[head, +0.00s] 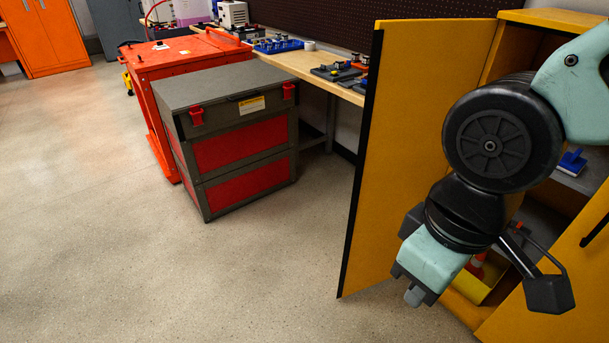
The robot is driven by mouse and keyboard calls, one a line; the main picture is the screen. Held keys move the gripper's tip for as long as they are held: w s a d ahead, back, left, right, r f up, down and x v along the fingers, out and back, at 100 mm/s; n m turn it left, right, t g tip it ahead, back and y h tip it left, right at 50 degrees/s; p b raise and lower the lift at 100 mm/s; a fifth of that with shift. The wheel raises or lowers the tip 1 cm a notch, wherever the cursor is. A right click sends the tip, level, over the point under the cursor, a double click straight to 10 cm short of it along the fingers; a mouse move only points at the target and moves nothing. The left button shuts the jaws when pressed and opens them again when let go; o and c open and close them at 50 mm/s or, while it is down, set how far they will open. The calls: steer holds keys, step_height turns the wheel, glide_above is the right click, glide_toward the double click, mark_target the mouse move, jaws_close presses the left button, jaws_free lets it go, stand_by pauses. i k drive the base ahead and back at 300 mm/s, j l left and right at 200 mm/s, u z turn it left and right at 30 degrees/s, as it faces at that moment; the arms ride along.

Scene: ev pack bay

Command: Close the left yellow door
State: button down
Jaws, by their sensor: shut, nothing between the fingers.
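The left yellow door (405,160) stands wide open, swung out from the left side of the yellow cabinet (552,18). Its black-edged free side points toward the workbench. The right yellow door (550,296) shows partly at the lower right, with a black handle. My gripper (414,296) points down in front of the left door's lower part, shut and empty. I cannot tell whether it touches the door. My arm hides part of the door's hinge side and the cabinet opening.
A grey-and-red chest (225,118) stands left of the door, before an orange cart (185,57) and a wooden workbench (300,62). The floor (100,220) at left is clear.

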mark_target(419, 69)
steer(key=i+j+u, duration=0.15)
steer(key=u, duration=0.2)
steer(key=i+j+u, duration=0.15)
steer(key=u, duration=0.25)
steer(key=i+j+u, duration=0.15)
steer(key=u, duration=0.2)
steer(key=i+j, duration=0.15)
steer(key=i, duration=0.25)
steer(key=i+j+u, duration=0.1)
steer(key=i, duration=0.25)
steer(key=i+z, duration=0.3)
steer(key=z, duration=0.15)
steer(key=i+j+z, duration=0.15)
steer(key=i+z, duration=0.15)
steer(key=z, duration=0.15)
steer(key=i+j+z, duration=0.25)
steer(key=z, duration=0.2)
steer(key=i+z, duration=0.15)
steer(key=z, duration=0.25)
steer(key=i+j+z, duration=0.1)
steer(key=z, duration=0.3)
steer(key=i+j+z, duration=0.15)
steer(key=z, duration=0.25)
steer(key=i+j+z, duration=0.15)
steer(key=z, duration=0.25)
steer(key=i+j+z, duration=0.1)
steer(key=z, duration=0.3)
steer(key=k+j, duration=0.1)
steer(key=j, duration=0.3)
steer(key=k+j+u, duration=0.25)
